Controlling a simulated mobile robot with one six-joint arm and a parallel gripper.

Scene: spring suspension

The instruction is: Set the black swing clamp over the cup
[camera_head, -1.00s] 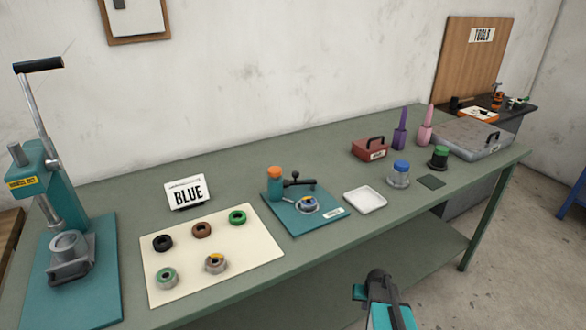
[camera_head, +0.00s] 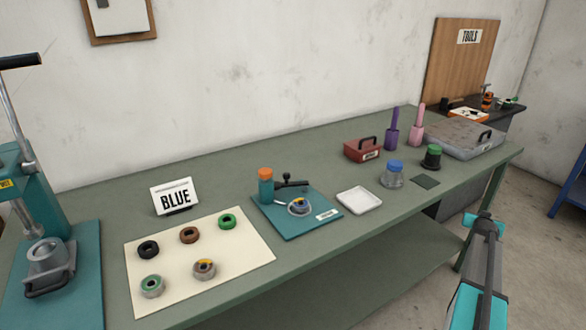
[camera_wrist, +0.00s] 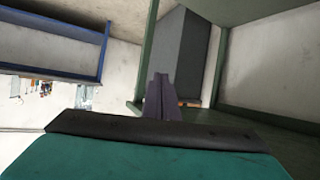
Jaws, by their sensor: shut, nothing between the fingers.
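The black swing clamp (camera_head: 291,184) is on a teal base plate (camera_head: 290,230), beside a teal post with an orange top (camera_head: 265,187). Its arm points right and lies behind the cup (camera_head: 299,207), not over it. The cup is a small metal ring-like holder with blue and yellow inside, in front of the clamp. My gripper (camera_head: 484,217) is at the right, beyond the bench's front edge, well away from the clamp. It is shut and empty. In the wrist view my fingers (camera_wrist: 159,96) are together; clamp and cup are out of that view.
A cream mat (camera_head: 135,265) with several rings lies left of the plate, below a "BLUE" sign (camera_head: 175,196). A white tray (camera_head: 359,200), a blue-capped jar (camera_head: 392,174) and a red box (camera_head: 363,150) stand to the right. A press (camera_head: 45,265) is at far left.

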